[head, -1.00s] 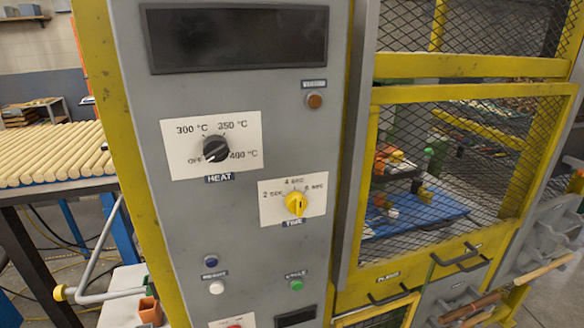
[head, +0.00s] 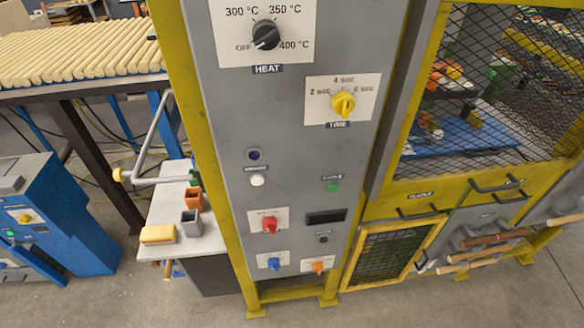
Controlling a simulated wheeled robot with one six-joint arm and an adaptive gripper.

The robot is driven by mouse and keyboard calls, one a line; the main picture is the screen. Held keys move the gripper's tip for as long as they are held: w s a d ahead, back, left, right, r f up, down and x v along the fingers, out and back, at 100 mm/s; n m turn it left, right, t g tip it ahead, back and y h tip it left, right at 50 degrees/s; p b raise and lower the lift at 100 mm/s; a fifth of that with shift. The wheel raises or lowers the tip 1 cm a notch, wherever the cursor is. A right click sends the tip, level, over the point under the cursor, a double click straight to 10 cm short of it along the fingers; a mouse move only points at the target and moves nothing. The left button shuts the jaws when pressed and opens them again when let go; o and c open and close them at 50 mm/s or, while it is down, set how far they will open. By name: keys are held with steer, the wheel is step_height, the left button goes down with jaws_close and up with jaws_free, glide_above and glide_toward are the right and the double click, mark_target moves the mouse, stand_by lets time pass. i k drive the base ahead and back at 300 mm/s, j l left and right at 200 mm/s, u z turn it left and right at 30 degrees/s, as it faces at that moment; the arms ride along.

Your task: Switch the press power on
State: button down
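The press control panel (head: 225,130) is a tall grey face in a yellow frame, in the middle of the head view. A red rotary switch (head: 269,225) sits on a white plate low on the panel; its label is too small to read. Below it are a blue knob (head: 274,263) and an orange knob (head: 318,267) on small plates. Above are the black HEAT dial (head: 266,36), its pointer towards OFF, and the yellow TIME dial (head: 343,104). A white button (head: 257,180) and a green button (head: 332,186) sit between. My gripper is not in view.
A caged press bay with a mesh door (head: 480,90) stands at the right. A small side table (head: 165,220) with a yellow block and two small cups stands left of the panel. A blue machine (head: 70,215) is further left. Floor is clear in front.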

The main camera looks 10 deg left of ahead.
mark_target(269, 224)
steer(key=k+u, duration=0.2)
steer(key=u, duration=0.15)
steer(key=k+u, duration=0.15)
steer(key=u, duration=0.2)
